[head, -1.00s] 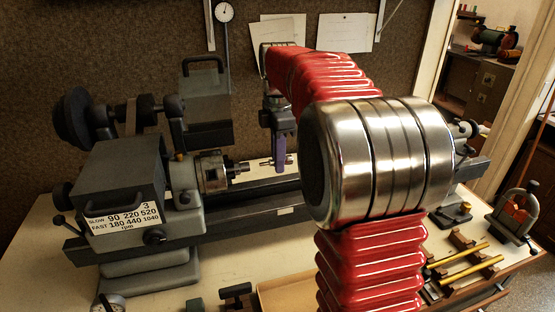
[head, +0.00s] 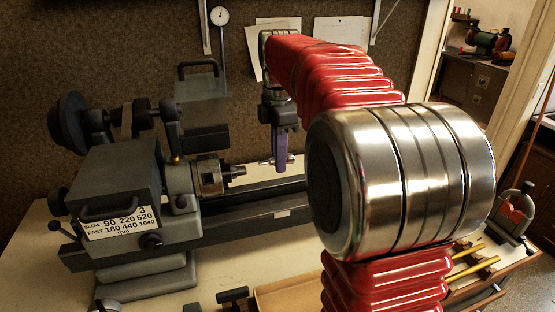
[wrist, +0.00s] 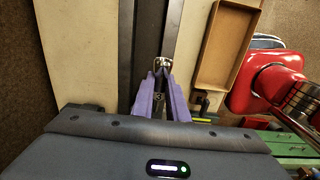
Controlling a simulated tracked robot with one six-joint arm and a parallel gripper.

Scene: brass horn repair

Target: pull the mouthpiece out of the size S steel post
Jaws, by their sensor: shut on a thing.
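My gripper (head: 281,161) has purple fingers that point down over the lathe bed. It is shut on a small silvery mouthpiece (head: 266,161), which lies roughly level and sticks out to the left of the fingers. In the wrist view the mouthpiece (wrist: 162,63) shows as a shiny bit at the tips of the purple fingers (wrist: 161,76). The steel post (head: 238,170) sticks out to the right from the lathe chuck (head: 208,178). A gap shows between the post and the mouthpiece. The size mark on the post cannot be read.
The grey lathe headstock (head: 120,180) stands at the left, and its dark bed (head: 255,210) runs right below my gripper. A shallow cardboard tray (wrist: 202,80) lies in front of the bed. A red-jawed vise (head: 514,212) stands at the far right.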

